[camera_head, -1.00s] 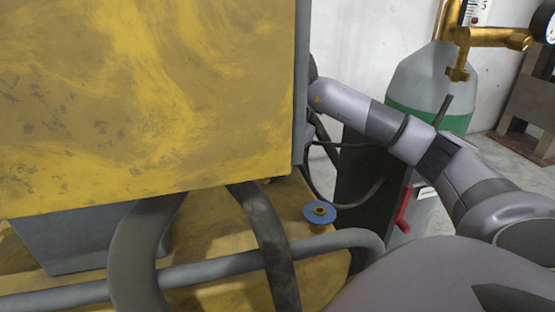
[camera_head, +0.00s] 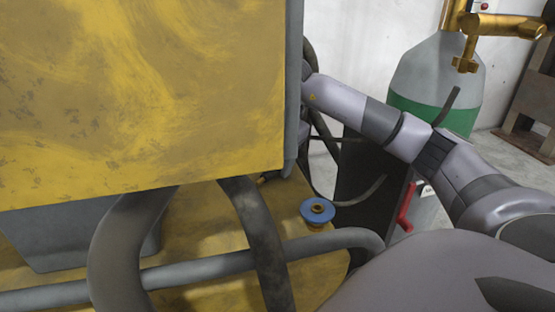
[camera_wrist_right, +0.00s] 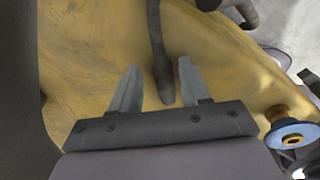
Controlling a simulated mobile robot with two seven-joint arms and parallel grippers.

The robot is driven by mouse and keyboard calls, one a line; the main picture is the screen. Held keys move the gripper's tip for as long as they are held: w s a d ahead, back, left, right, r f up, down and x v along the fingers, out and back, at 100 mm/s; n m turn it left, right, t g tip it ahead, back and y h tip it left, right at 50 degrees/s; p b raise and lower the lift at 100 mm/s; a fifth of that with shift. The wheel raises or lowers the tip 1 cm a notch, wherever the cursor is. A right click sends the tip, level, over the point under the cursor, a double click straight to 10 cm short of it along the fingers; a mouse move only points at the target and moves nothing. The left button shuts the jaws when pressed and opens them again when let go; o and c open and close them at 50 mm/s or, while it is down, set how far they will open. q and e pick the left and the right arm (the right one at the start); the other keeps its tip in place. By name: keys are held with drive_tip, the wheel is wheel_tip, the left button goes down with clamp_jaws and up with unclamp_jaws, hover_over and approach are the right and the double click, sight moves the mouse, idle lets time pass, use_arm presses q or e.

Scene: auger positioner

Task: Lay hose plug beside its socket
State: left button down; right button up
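In the right wrist view a dark hose (camera_wrist_right: 155,40) runs down over the yellow surface, and its thicker, plug-like end (camera_wrist_right: 165,90) lies between the fingers of my right gripper (camera_wrist_right: 158,88). The fingers are apart, with a gap on both sides of the hose end. A blue disc with a brass centre (camera_head: 318,211), possibly the socket, stands on the yellow base in the head view. It also shows at the right of the wrist view (camera_wrist_right: 292,136), apart from the gripper. In the head view my right gripper is hidden behind the yellow box. My left gripper is not in view.
The large yellow box (camera_head: 140,100) fills the upper left. Thick dark hoses (camera_head: 255,230) and a grey pipe (camera_head: 200,268) cross the yellow base (camera_head: 215,215). A gas cylinder (camera_head: 436,80) with brass fittings and a red handle (camera_head: 406,207) stand at the right.

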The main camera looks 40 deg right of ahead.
drive_tip(key=shift+s+f, duration=0.1)
use_arm(q)
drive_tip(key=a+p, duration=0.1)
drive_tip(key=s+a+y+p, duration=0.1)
drive_tip(key=p, duration=0.1)
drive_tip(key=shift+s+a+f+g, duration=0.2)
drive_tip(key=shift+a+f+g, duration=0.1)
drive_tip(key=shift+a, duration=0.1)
use_arm(e)
wheel_tip(320, 180, up, 12)
drive_tip(key=s, duration=0.2)
drive_tip(key=shift+d, duration=0.2)
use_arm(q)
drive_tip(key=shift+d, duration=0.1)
use_arm(e)
drive_tip(key=shift+w, duration=0.1)
